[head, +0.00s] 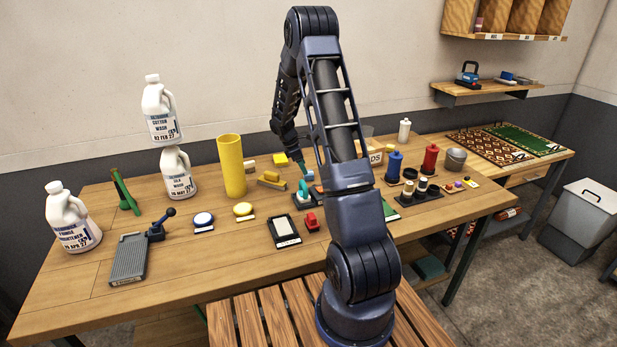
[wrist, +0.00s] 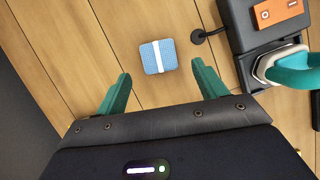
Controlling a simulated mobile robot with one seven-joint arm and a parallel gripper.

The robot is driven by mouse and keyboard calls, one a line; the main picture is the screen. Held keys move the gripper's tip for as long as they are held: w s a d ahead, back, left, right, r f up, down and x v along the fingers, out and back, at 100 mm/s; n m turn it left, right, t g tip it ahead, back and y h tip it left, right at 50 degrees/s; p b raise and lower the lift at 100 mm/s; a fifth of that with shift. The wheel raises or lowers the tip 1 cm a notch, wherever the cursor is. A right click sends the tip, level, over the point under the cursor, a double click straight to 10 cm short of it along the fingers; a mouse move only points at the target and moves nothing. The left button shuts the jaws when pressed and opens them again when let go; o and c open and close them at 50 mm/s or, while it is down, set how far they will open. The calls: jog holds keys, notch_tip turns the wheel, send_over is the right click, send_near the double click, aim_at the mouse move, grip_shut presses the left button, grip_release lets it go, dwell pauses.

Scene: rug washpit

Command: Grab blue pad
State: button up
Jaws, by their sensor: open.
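The blue pad (wrist: 158,56) is a small rounded square with a white band across it. In the wrist view it lies flat on the wooden table, just beyond and between my fingertips. In the head view a small blue patch beneath my fingers looks like this pad (head: 310,175), partly hidden. My gripper (wrist: 161,71) has its two teal fingers spread wide, with nothing between them. In the head view my gripper (head: 303,167) points down over the back middle of the table. The pad appears apart from both fingers.
Right of the pad in the wrist view stand a black device (wrist: 240,40), an orange block (wrist: 278,11) and a teal handle (wrist: 292,72). A yellow cylinder (head: 231,165) and white jugs (head: 176,172) stand to the left in the head view. Bare wood surrounds the pad's left side.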

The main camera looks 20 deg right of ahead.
aim_at(309, 175)
jog(key=x, duration=0.5)
jog(key=shift+d, duration=0.1)
jog(key=shift+r, duration=0.1)
jog(key=c, duration=1.1)
